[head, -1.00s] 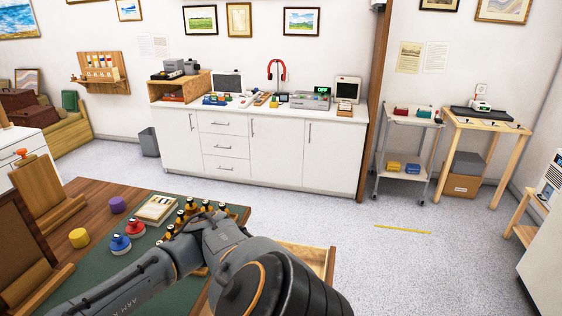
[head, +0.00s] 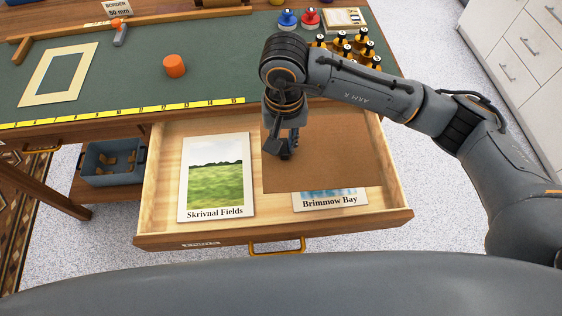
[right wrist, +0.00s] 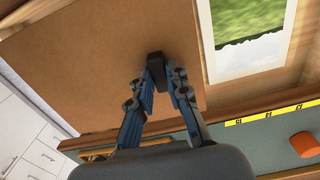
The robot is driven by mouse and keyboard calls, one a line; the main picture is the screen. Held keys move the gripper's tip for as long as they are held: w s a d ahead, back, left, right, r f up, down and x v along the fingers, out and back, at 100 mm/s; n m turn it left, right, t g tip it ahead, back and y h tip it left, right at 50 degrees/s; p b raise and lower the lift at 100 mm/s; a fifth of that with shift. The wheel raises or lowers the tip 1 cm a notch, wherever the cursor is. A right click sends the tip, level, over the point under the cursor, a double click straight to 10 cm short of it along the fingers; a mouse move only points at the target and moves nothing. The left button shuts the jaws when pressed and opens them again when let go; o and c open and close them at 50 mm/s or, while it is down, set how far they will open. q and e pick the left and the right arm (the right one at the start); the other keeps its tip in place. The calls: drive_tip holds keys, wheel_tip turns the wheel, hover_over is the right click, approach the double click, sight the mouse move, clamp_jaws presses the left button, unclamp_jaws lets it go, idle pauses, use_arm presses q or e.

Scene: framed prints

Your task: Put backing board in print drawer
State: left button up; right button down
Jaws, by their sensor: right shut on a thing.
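The brown backing board (head: 335,155) lies over the right part of the open print drawer (head: 165,228), within its walls as seen from above. It covers most of the Brimmow Bay print (head: 330,200); I cannot tell whether it touches it. My right gripper (head: 284,150) points down and is shut on the board near its left side. The board (right wrist: 90,60) fills much of the right wrist view, with the gripper's fingertips (right wrist: 155,75) together at it. The Skrivnal Fields print (head: 216,178) lies uncovered in the drawer's left part. My left gripper is out of view.
A grey bin (head: 112,165) stands left of the drawer. White cabinets (head: 525,50) are at the right.

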drive_tip(key=w+a+b, duration=0.1)
drive_tip(key=a+b, duration=0.1)
drive_tip(key=a, duration=0.8)
drive_tip(key=d+f+p, duration=0.1)
drive_tip(key=d, duration=0.1)
drive_tip(key=d+f+p, duration=0.1)
drive_tip(key=d, duration=0.2)
drive_tip(key=w+d+f+p, duration=0.1)
drive_tip(key=d, duration=0.2)
drive_tip(key=shift+w+d+f+p, duration=0.1)
drive_tip(key=shift+d+f+p, duration=0.05)
drive_tip(key=shift+f+p, duration=0.2)
drive_tip(key=d+f, duration=0.2)
drive_tip(key=f, duration=0.1)
drive_tip(key=d+f+p, duration=0.1)
drive_tip(key=d+f, duration=0.1)
drive_tip(key=shift+w, duration=0.35)
drive_tip(key=shift+d+f, duration=0.15)
drive_tip(key=shift+f, duration=0.1)
drive_tip(key=f+p, duration=0.1)
drive_tip(key=f, duration=0.3)
drive_tip(key=shift+d+p, duration=0.4)
drive_tip(key=c, duration=1.3)
unclamp_jaws()
drive_tip(key=shift+w, duration=0.1)
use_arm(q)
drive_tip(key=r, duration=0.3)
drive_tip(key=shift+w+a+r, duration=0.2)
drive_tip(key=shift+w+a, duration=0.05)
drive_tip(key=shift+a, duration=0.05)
